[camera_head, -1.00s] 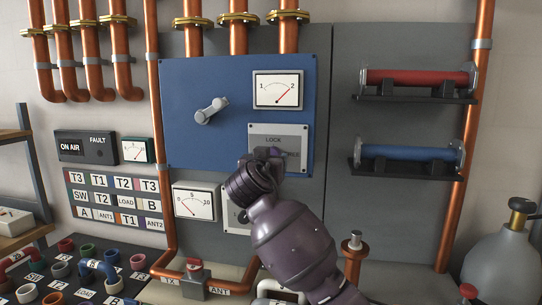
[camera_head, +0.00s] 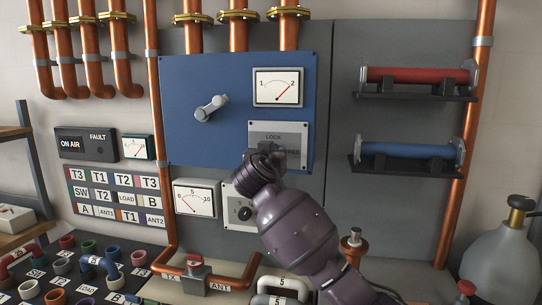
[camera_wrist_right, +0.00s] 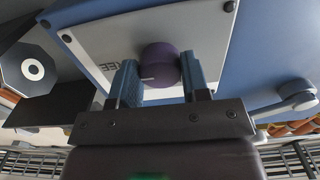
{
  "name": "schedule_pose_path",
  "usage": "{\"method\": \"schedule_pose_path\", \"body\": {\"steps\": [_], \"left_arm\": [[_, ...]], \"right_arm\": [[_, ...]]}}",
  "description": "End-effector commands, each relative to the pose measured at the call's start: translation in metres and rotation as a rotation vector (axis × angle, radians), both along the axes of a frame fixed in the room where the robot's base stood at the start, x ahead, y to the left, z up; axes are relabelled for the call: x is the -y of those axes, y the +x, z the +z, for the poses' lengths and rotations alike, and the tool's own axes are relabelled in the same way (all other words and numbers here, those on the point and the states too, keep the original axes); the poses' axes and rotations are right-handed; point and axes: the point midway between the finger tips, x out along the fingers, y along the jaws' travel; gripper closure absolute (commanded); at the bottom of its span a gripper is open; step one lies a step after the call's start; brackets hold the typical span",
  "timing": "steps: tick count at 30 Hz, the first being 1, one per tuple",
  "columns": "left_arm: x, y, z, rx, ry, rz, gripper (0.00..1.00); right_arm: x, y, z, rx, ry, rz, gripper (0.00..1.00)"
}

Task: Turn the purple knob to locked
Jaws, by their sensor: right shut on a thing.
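The purple knob (camera_wrist_right: 160,64) sits on a light grey plate (camera_wrist_right: 110,50), which shows in the head view with the word LOCK (camera_head: 293,130) on the blue panel. In the right wrist view my right gripper (camera_wrist_right: 157,76) has one finger on each side of the knob and is shut on it. A short white mark shows on the knob's lower left. In the head view the right gripper (camera_head: 268,150) hides most of the knob, and I cannot read the lettering behind it. My left gripper is not in view.
A grey lever handle (camera_head: 211,108) and a meter (camera_head: 278,87) are on the blue panel (camera_head: 205,75). Below are another meter (camera_head: 195,199) and a plate with a black knob (camera_head: 244,213). Copper pipes (camera_head: 158,170) run beside the panel. Red and blue cylinders (camera_head: 405,152) stick out at right.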

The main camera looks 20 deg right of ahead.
Motion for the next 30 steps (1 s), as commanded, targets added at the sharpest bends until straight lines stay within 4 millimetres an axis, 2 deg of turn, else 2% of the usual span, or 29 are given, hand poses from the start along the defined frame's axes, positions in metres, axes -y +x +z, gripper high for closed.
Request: {"method": "schedule_pose_path", "body": {"steps": [8, 14, 22, 30], "left_arm": [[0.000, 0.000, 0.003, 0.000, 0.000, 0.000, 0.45], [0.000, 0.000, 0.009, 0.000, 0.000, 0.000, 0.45], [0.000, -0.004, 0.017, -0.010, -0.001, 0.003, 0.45], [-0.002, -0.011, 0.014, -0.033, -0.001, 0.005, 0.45]], "right_arm": [[0.000, 0.000, 0.001, -0.019, -0.034, 0.000, 0.81], [0.000, 0.000, 0.001, -0.074, -0.126, 0.001, 0.81], [0.001, 0.000, 0.002, -0.194, -0.332, 0.000, 0.81], [0.001, -0.001, 0.001, -0.321, -0.555, 0.000, 0.81]]}}
